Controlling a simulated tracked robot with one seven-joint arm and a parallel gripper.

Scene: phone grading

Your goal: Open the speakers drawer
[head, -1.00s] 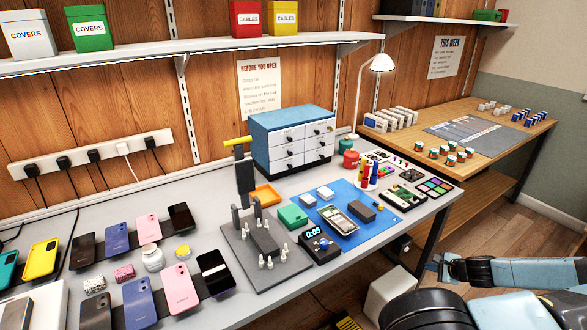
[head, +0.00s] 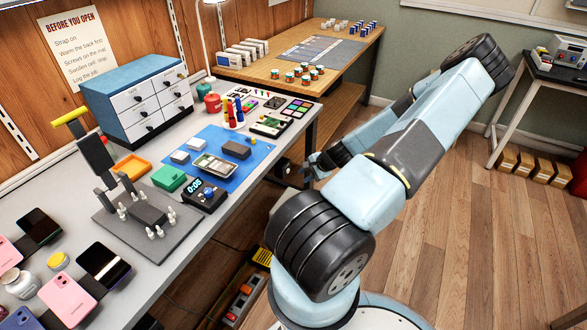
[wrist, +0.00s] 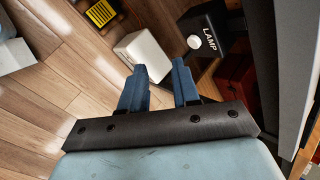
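The small drawer cabinet (head: 135,95) has a blue top and white drawer fronts with dark knobs. It stands at the back of the grey bench in the head view, and its drawers look shut. The drawer labels are too small to read, so I cannot tell which is the speakers drawer. My gripper (head: 308,170) is beside the bench's right front edge, below the top and well away from the cabinet. In the wrist view my gripper (wrist: 160,85) has its two blue fingers apart, with nothing between them.
On the bench (head: 205,245) a blue mat (head: 222,178) with a phone, a timer (head: 204,194) and a press with a yellow handle (head: 70,117) stand before the cabinet. Below, the wrist view shows a white box (wrist: 143,50) and a black box marked LAMP (wrist: 205,35).

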